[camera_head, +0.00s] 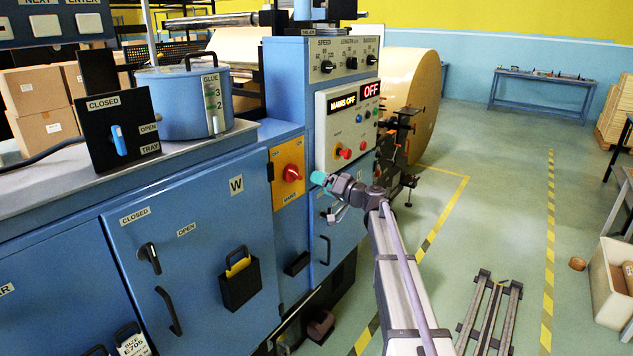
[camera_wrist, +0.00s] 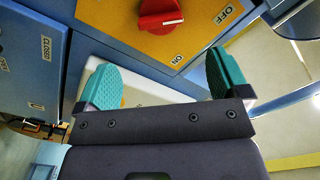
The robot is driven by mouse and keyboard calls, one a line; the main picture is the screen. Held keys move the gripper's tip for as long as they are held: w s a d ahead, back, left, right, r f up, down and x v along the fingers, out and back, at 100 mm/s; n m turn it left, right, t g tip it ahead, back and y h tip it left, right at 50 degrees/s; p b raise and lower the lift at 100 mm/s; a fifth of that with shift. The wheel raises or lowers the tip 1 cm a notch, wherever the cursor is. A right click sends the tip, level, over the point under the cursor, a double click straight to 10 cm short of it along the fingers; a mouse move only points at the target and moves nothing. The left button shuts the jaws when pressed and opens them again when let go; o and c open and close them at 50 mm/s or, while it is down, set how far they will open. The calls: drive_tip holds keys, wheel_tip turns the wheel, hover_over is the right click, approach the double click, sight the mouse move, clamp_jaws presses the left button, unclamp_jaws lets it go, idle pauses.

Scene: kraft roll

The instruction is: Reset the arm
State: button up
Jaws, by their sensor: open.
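My gripper (camera_head: 322,182) is at the end of my arm, in front of the blue machine (camera_head: 290,90), near its yellow mains switch plate. In the wrist view my gripper (camera_wrist: 162,82) shows two teal fingers spread apart, with nothing between them. The red mains knob (camera_head: 291,173) is to the left of my gripper in the head view. In the wrist view the red knob (camera_wrist: 160,15) lies beyond the fingertips, apart from them, on the yellow plate marked OFF and ON. The display (camera_head: 371,90) reads OFF, and another (camera_head: 343,102) reads MAINS OFF.
A blue glue pot (camera_head: 170,92) and a black tray switch box (camera_head: 112,130) stand on the machine top at left. A large kraft roll (camera_head: 412,85) stands behind the panel. Floor rails (camera_head: 490,310) and a white bin (camera_head: 610,285) are at right. The middle floor is clear.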

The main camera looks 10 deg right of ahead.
drive_tip(key=s+a+f+g+h+p, duration=0.1)
drive_tip(key=s+a+f+g+h, duration=0.25)
drive_tip(key=s, duration=0.65)
drive_tip(key=s+a+f+g+h+p, duration=0.1)
drive_tip(key=s+a+f+g, duration=0.1)
drive_tip(key=s+f+g, duration=0.55)
drive_tip(key=s+r+g+h+p, duration=0.1)
drive_tip(key=s+h+p, duration=0.2)
drive_tip(key=s, duration=0.9)
drive_tip(key=s+a+g+h+p, duration=0.1)
drive_tip(key=s+h+p, duration=0.2)
drive_tip(key=s, duration=0.9)
drive_tip(key=shift+s+a+r+n+g+h, duration=0.2)
drive_tip(key=shift+a+r+n+g+h, duration=0.15)
drive_tip(key=shift+h, duration=0.3)
